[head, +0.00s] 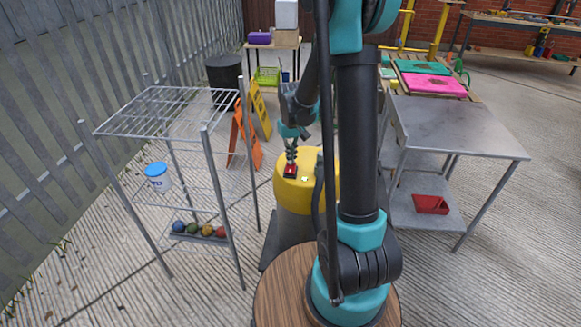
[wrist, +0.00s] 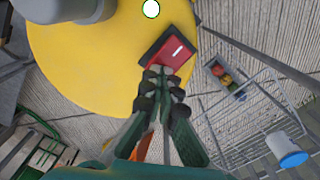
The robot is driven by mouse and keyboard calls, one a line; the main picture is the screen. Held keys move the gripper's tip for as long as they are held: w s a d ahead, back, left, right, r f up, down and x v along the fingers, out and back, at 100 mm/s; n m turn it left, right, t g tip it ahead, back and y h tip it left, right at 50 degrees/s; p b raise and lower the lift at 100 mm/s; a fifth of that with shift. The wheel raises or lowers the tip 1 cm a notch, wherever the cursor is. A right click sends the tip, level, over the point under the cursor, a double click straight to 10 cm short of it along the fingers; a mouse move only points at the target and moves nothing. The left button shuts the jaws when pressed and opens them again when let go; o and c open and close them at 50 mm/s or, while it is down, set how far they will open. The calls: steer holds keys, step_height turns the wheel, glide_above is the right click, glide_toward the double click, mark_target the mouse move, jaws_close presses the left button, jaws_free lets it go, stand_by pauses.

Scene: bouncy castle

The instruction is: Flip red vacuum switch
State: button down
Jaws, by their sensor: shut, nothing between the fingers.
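The red switch (head: 290,170) sits in a dark frame on top of the yellow vacuum (head: 322,181), left of my arm in the head view. In the wrist view the red switch (wrist: 173,52) shows a white mark and lies near the edge of the yellow top (wrist: 85,55). My gripper (head: 291,154) is shut and empty, pointing down at the switch. In the wrist view its fingertips (wrist: 160,72) are together at the switch's near edge. I cannot tell whether they touch it. Part of the vacuum is hidden behind my arm.
A wire rack (head: 205,130) with a blue-lidded tub (head: 157,176) and a tray of balls stands at the left. A metal table (head: 455,130) with a red tray (head: 430,204) below stands at the right. Orange (head: 243,135) and yellow folding signs stand behind the vacuum.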

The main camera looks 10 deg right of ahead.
steer(key=shift+f, duration=0.5)
stand_by(0.4)
steer(key=shift+r, duration=3.5)
steer(key=shift+s, duration=0.1)
steer(key=s+d+f+m+t, duration=0.1)
steer(key=s+d+t, duration=0.1)
steer(key=s, duration=0.9)
steer(key=s+d+f+m+t, duration=0.1)
steer(key=s+d+f+t, duration=0.1)
steer(key=s, duration=0.8)
steer(key=shift+s, duration=0.4)
